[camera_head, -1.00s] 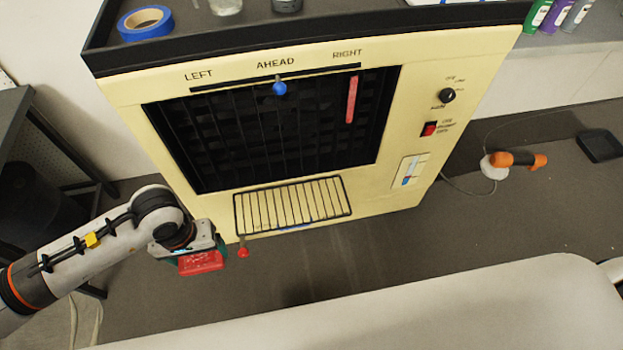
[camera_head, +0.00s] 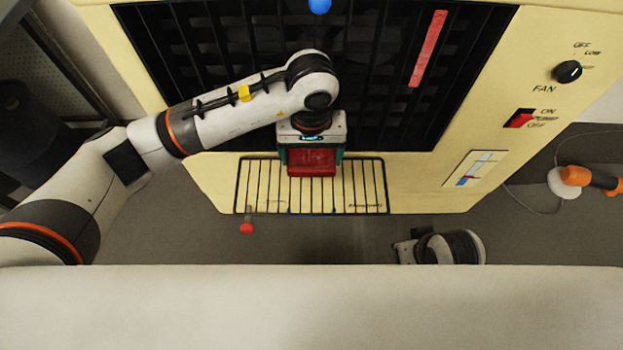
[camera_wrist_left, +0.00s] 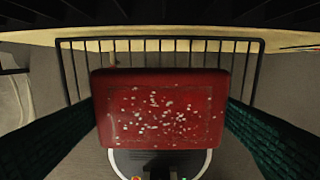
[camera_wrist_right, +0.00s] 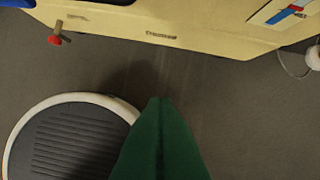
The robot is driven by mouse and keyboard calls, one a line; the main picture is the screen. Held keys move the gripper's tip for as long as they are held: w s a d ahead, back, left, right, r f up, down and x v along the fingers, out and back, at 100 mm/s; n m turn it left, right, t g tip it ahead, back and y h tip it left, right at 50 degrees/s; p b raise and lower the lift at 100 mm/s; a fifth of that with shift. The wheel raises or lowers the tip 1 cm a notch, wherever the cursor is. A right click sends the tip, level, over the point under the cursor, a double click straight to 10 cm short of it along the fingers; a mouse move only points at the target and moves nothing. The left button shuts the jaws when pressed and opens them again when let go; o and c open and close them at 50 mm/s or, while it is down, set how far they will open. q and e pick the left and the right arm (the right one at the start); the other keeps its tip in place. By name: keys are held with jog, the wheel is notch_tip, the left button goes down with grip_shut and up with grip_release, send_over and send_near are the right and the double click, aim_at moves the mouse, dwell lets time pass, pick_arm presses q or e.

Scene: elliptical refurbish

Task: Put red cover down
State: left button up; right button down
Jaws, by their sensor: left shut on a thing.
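The red cover (camera_head: 312,164) is held in my left gripper (camera_head: 312,155), in front of the cream cooler's lower middle. In the head view it overlaps the top of the slatted grille at the bottom of the cooler. In the left wrist view the red cover (camera_wrist_left: 160,108) is a flat, speckled rectangle between the two green fingers. I cannot tell whether it touches anything below. My right gripper (camera_wrist_right: 160,100) shows as green fingers pressed together, with nothing seen between them. In the head view part of my right wrist shows low at the right of centre.
The cream cooler (camera_head: 420,190) has a dark louvred opening and a lower slatted grille (camera_head: 365,185). A small red knob (camera_head: 247,228) sticks out at lower left. An orange-and-white tool (camera_head: 590,178) with a cord lies on the floor at right. Grey floor is clear in front.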

aim_at(311, 159)
pick_arm(q)
notch_tip(311, 159, down, 5)
jog(key=shift+s+r, duration=0.1)
jog(key=shift+f+b, duration=0.6)
jog(key=shift+f, duration=1.6)
pick_arm(e)
jog(key=shift+v, duration=1.15)
jog(key=shift+s, duration=0.15)
pick_arm(q)
jog(key=shift+f, duration=0.15)
jog(key=o, duration=1)
jog(key=shift+c, duration=0.2)
notch_tip(311, 159, up, 6)
jog(key=shift+r+p, duration=0.2)
jog(key=shift+p, duration=0.4)
notch_tip(311, 159, up, 6)
jog(key=shift+f+p, duration=0.1)
jog(key=shift+p, duration=0.2)
pick_arm(e)
jog(key=x, duration=0.3)
jog(key=shift+f, duration=0.25)
